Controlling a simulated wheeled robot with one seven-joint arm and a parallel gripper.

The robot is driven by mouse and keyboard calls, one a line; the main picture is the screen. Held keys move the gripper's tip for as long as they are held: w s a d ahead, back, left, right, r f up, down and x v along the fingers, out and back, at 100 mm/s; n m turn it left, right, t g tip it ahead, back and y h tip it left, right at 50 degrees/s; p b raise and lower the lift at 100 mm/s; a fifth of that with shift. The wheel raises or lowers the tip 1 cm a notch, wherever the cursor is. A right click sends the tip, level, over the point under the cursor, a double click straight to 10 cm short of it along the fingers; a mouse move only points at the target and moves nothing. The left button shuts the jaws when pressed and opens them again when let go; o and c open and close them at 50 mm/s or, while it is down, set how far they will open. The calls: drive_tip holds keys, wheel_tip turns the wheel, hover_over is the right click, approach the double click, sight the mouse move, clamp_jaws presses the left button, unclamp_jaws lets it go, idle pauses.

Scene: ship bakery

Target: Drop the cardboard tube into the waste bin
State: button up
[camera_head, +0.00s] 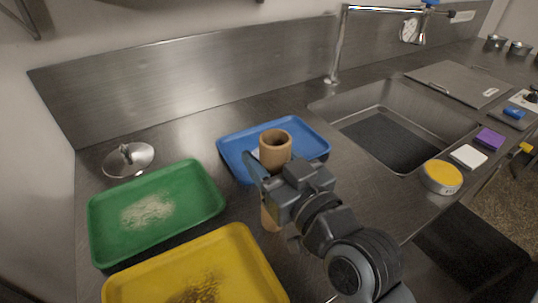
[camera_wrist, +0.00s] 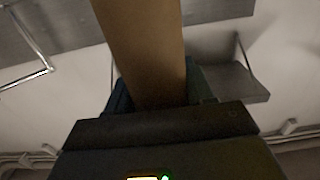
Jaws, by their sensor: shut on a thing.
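The brown cardboard tube (camera_head: 275,150) stands roughly upright in my gripper (camera_head: 262,175), which is shut on it. Its open top end shows in the head view, and its lower end shows below the gripper. In the head view it is in front of the blue tray; I cannot tell its height above the counter. In the wrist view the tube (camera_wrist: 143,50) runs up from between the fingers of my gripper (camera_wrist: 155,92) to the top edge. I see no waste bin that I can make out in either view.
A blue tray (camera_head: 310,133), a green tray (camera_head: 208,205) with pale powder and a yellow tray (camera_head: 245,240) with dark crumbs lie on the steel counter. A lid (camera_head: 128,160) lies at left. A sink (camera_head: 385,140), a tap (camera_head: 337,45) and a yellow-topped round tin (camera_head: 441,177) are at right.

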drive_tip(key=shift+f, duration=0.15)
drive_tip(key=o, duration=1.3)
drive_tip(key=shift+r, duration=0.25)
drive_tip(key=b+v, duration=0.2)
drive_tip(key=v, duration=1)
drive_tip(key=shift+b, duration=0.4)
